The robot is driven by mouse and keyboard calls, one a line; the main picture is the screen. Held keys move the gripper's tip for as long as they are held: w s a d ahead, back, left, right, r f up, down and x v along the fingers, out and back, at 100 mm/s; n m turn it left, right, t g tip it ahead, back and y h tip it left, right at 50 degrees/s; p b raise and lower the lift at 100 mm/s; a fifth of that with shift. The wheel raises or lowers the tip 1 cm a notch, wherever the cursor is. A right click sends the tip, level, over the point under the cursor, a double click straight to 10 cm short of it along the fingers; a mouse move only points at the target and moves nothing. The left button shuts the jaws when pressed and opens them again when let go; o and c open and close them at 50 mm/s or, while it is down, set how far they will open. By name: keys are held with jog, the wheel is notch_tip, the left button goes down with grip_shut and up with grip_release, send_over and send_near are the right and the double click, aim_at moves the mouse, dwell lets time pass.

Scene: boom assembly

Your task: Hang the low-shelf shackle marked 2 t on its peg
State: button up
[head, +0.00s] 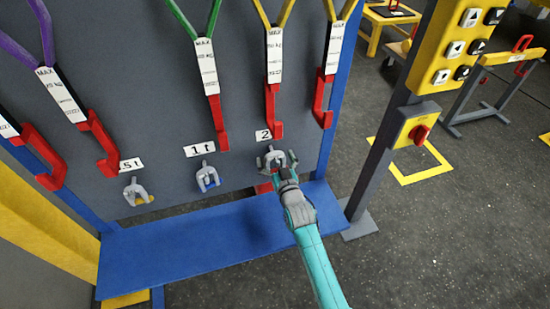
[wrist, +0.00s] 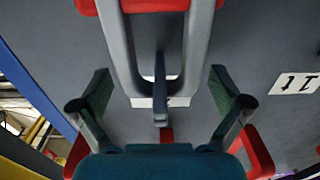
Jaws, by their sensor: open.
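The grey 2 t shackle (head: 276,159) with a red pin (head: 264,188) is at the peg below the "2" label (head: 263,134) on the board. In the wrist view, the shackle's two grey legs (wrist: 122,45) run down from the red pin part (wrist: 150,5), with the grey-blue peg (wrist: 160,90) between them. The shackle appears to hang on this peg; the exact contact is unclear. My gripper (head: 284,172) is in front of the shackle. In the wrist view, its fingers (wrist: 162,92) are open on either side, with gaps to the shackle.
Shackles hang at the "1 t" (head: 207,178) and ".5t" (head: 137,192) labels. Red sling hooks (head: 272,108) hang close above. The blue low shelf (head: 200,245) is below and looks bare. A grey post (head: 378,160) with yellow button boxes stands right.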

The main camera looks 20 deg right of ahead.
jog(key=shift+f, duration=0.1)
jog(key=shift+s, duration=0.1)
jog(key=s, duration=1.2)
jog(key=s+f+g, duration=0.1)
jog(key=s+f, duration=0.1)
jog(key=s, duration=1)
jog(key=s+f, duration=0.2)
jog(key=s, duration=0.9)
jog(key=s+r+g, duration=0.1)
jog(key=s+r, duration=0.3)
jog(key=s, duration=0.6)
jog(key=s+r+g, duration=0.1)
jog(key=s+r, duration=0.4)
jog(key=s, duration=0.5)
jog(key=shift+r, duration=0.3)
